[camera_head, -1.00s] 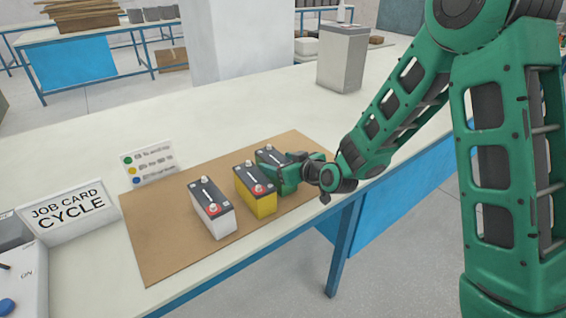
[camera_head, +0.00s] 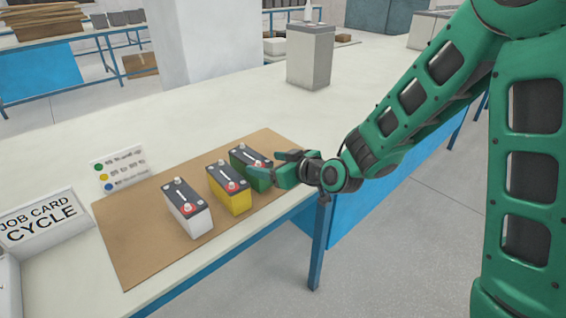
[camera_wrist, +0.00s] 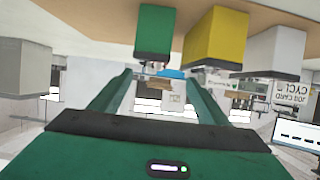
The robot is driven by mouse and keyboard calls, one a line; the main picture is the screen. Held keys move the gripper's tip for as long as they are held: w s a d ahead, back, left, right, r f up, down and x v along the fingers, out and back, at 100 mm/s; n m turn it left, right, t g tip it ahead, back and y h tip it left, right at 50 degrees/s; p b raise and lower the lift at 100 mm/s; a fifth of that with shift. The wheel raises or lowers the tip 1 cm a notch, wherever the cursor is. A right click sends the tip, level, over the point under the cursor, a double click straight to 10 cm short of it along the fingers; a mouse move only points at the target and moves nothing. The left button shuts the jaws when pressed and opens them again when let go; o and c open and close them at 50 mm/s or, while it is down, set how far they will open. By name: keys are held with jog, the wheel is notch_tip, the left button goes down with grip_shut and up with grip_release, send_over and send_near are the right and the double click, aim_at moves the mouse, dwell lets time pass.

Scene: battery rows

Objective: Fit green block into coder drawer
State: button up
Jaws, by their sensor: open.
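The green block is a battery-shaped block with a dark top (camera_head: 249,156), standing upright at the far right end of a row on a brown mat (camera_head: 140,235). My gripper (camera_head: 272,166) is at its right side with the fingers apart, and partly hides it. The wrist view appears upside down. There the green block (camera_wrist: 155,28) shows at the top, above and beyond my open fingers, with nothing between them. I cannot tell whether a finger touches the block. No coder drawer can be made out.
A yellow block (camera_head: 232,192) and a white block (camera_head: 187,209) stand beside the green one. A card with coloured dots (camera_head: 121,168) and a "JOB CARD CYCLE" sign (camera_head: 40,222) stand at left. A grey box (camera_head: 310,58) stands at the back. The table between is clear.

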jog(key=shift+s+d+r, duration=0.2)
jog(key=shift+s+d, duration=0.15)
jog(key=shift+d, duration=0.2)
jog(key=shift+d, duration=0.15)
